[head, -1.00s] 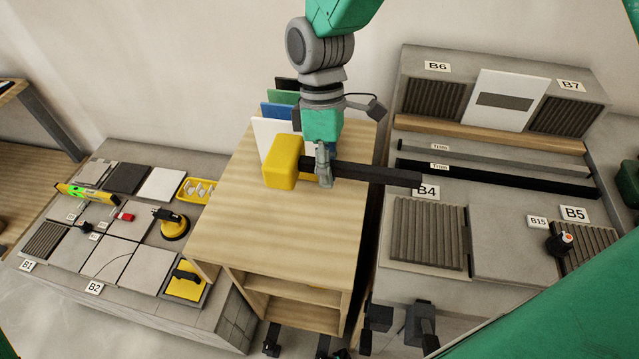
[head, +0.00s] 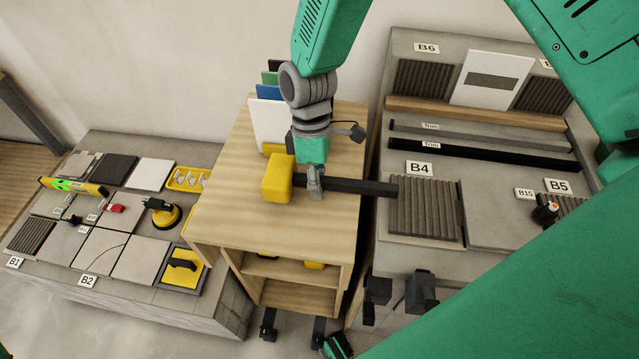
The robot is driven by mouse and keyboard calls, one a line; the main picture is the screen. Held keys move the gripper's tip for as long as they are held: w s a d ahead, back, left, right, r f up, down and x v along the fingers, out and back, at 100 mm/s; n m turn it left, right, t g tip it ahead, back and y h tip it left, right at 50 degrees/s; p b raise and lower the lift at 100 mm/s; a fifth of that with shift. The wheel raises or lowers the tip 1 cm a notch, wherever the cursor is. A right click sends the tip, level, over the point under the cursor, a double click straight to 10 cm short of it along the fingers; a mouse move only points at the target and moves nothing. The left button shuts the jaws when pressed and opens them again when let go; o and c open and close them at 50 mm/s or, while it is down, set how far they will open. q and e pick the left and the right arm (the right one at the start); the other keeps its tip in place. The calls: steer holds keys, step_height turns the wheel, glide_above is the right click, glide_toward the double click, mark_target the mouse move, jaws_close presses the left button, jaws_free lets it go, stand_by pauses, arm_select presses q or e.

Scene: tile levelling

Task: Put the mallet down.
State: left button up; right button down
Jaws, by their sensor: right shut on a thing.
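The mallet has a yellow block head (head: 278,178) and a long dark handle (head: 355,186). My right gripper (head: 315,183) is shut on the handle close to the head. The mallet lies roughly level over the wooden top of the cart (head: 228,215), its handle end reaching past the cart's right edge. I cannot tell whether the head touches the top. The gripper hides a short part of the handle.
Upright coloured panels (head: 268,120) stand at the back of the cart top; its front and left are clear. A low bench with tiles, a level (head: 73,187) and a suction cup (head: 165,218) is at left. A grey bench with ribbed tiles (head: 424,208) is at right.

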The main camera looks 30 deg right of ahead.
steer(key=shift+a+f, duration=0.2)
steer(key=shift+a, duration=0.3)
steer(key=shift+d+f, duration=0.3)
steer(key=shift+d, duration=0.25)
steer(key=shift+d+f, duration=0.2)
steer(key=shift+d, duration=0.5)
steer(key=c, duration=1.6)
jaws_free()
steer(key=shift+d, duration=0.1)
steer(key=shift+a, duration=0.35)
steer(key=shift+a+r, duration=0.15)
steer(key=shift+a, duration=0.45)
steer(key=shift+r, duration=0.25)
steer(key=v, duration=0.2)
steer(key=d+v, duration=0.1)
steer(key=v, duration=0.5)
steer(key=shift+d+r, duration=0.1)
steer(key=shift+d, duration=0.05)
glide_toward(322, 178)
arm_select(q)
steer(key=shift+d, duration=0.15)
arm_select(e)
steer(key=shift+w+d+f, duration=0.1)
steer(key=shift+w+f, duration=0.3)
steer(key=shift+f, duration=0.05)
arm_select(q)
steer(key=shift+s, duration=0.1)
